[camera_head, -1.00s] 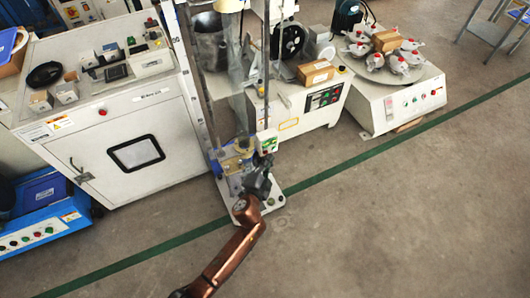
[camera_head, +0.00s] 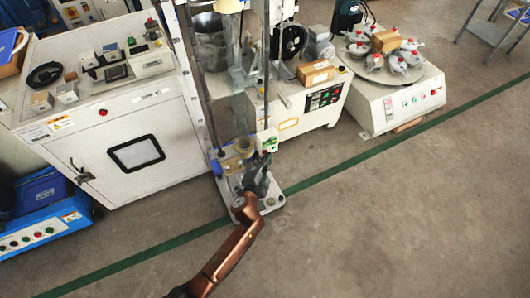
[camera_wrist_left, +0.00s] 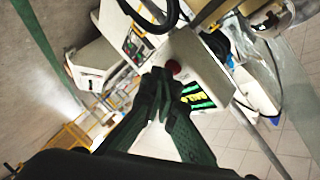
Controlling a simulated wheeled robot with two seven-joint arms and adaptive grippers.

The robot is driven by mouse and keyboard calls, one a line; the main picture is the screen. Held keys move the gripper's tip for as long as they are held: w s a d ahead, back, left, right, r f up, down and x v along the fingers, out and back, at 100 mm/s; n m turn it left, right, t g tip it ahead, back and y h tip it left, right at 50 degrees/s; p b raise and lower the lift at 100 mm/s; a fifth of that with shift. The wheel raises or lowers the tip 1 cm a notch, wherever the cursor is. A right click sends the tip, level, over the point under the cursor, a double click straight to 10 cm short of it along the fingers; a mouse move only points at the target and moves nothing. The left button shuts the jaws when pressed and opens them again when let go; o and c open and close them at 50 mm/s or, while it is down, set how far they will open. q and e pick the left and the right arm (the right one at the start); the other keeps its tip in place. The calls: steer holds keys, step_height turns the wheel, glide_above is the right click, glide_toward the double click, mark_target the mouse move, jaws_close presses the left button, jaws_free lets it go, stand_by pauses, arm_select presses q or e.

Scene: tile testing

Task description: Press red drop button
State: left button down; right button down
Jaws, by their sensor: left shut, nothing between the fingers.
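The red button (camera_wrist_left: 173,67) is a small round knob on a pale control box (camera_wrist_left: 200,75) with green and black markings, in the left wrist view. That box is also in the head view (camera_head: 267,141), on the upright of the tall test stand; I cannot make out the red knob there. My left gripper (camera_head: 262,170) is just below the box. In the left wrist view its dark fingers (camera_wrist_left: 160,78) are shut and empty, with their tips beside the red button. I cannot tell whether they touch it. My right gripper is out of view.
The test stand's white base plate (camera_head: 272,201) is under the gripper. A white cabinet (camera_head: 115,130) stands to the left. A machine with a button panel (camera_head: 323,97) and a turntable machine (camera_head: 400,100) stand to the right. The floor in front is clear.

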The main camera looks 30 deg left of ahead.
arm_select(q)
steer(key=shift+w+a, duration=0.2)
steer(key=shift+a, duration=0.05)
steer(key=shift+s+d, duration=0.1)
stand_by(0.5)
steer(key=shift+s+d, duration=0.5)
steer(key=shift+d, duration=0.15)
steer(key=shift+s+d, duration=0.8)
steer(key=shift+d, duration=0.2)
steer(key=shift+s+d, duration=0.75)
steer(key=shift+d, duration=0.25)
